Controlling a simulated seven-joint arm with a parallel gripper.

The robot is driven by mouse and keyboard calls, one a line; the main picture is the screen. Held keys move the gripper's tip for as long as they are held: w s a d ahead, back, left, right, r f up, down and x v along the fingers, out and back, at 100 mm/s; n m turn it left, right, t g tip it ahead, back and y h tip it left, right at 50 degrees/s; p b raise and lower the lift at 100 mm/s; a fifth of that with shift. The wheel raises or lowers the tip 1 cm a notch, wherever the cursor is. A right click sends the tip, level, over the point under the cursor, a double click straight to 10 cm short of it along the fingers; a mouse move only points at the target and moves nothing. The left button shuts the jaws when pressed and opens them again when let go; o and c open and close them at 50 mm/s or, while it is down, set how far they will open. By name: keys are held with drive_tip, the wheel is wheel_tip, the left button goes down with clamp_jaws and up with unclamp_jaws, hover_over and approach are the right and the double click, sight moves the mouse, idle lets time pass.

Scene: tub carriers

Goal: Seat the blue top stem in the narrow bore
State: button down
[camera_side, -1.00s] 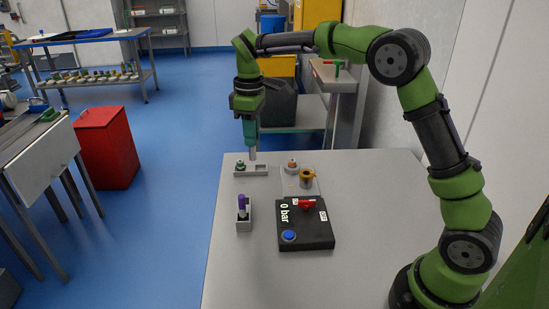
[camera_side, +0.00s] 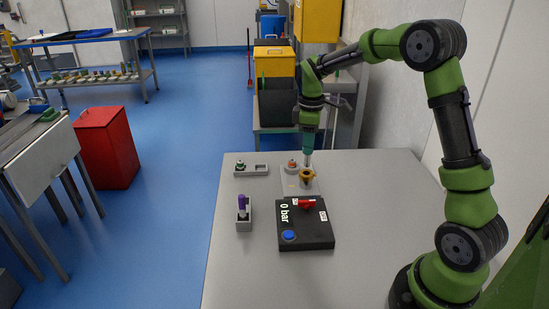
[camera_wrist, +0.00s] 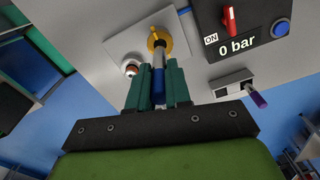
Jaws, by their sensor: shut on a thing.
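My gripper (camera_side: 308,148) is shut on the blue top stem, whose blue top (camera_wrist: 158,98) sits between the teal fingers in the wrist view. Its grey shaft (camera_wrist: 159,60) points down at a gold collar (camera_wrist: 160,38) on a pale plate. In the side view the shaft (camera_side: 308,159) hangs just behind and above the gold collar (camera_side: 307,175). I cannot tell whether its tip touches or enters anything. A white fitting with an orange centre (camera_side: 292,164) stands beside the collar on the plate (camera_side: 290,187). It is also in the wrist view (camera_wrist: 130,68). No bore opening shows clearly.
A grey tray (camera_side: 251,171) holds a green-topped piece (camera_side: 240,164) in its left slot; its right slot is empty. A purple-topped stem (camera_side: 242,202) stands in a small holder (camera_side: 244,220). A black box (camera_side: 305,232) reads 0 bar. The table's right side is clear.

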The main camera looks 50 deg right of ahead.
sight(307, 166)
drive_tip(key=shift+f, duration=3.5)
drive_tip(key=shift+f, duration=0.1)
drive_tip(key=c, duration=1.1)
unclamp_jaws()
drive_tip(key=shift+o, duration=0.2)
